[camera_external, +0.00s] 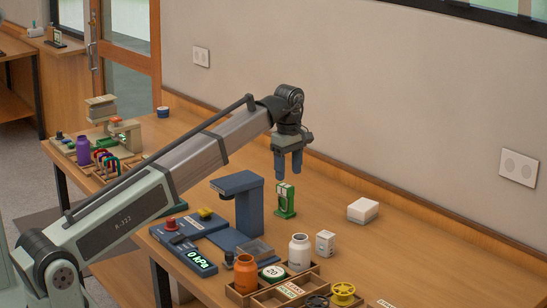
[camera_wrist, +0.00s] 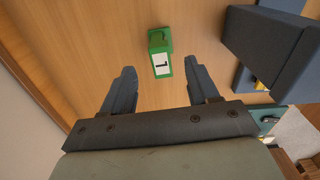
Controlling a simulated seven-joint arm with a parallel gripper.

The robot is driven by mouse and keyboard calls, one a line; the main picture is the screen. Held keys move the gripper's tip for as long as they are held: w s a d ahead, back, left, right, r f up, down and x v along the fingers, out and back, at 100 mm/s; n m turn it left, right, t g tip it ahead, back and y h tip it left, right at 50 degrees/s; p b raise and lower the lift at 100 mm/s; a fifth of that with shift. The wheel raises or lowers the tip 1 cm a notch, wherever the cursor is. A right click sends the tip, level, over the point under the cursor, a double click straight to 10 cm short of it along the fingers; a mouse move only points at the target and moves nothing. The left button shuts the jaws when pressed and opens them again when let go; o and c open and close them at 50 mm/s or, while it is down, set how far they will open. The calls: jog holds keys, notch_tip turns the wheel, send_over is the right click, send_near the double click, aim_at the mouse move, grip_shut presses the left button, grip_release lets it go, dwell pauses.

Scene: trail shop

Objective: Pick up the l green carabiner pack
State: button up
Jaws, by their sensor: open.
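The green carabiner pack (camera_external: 285,201) stands upright on the wooden table, with a white label on its front. In the wrist view the pack (camera_wrist: 160,53) shows its white label with a black "L", ahead of the fingertips and roughly centred between them. My gripper (camera_external: 288,176) is open and empty, pointing down just above the pack in the external view. In the wrist view its two blue-grey fingers (camera_wrist: 164,82) are spread wide and apart from the pack. The gripper does not visibly touch it.
A blue press-like stand (camera_external: 246,205) is close to the left of the pack; it looms at upper right in the wrist view (camera_wrist: 270,45). A white box (camera_external: 363,210) lies to the right. A wooden tray (camera_external: 264,298) with jars and spools is in front.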

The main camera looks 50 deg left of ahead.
aim_at(285, 185)
jog(key=shift+f, duration=1.45)
jog(key=shift+a+f, duration=0.2)
jog(key=shift+f, duration=0.65)
jog(key=shift+a+f, duration=0.15)
jog(key=shift+f, duration=0.75)
jog(key=shift+a+f, duration=0.2)
jog(key=shift+f, duration=0.65)
grip_shut()
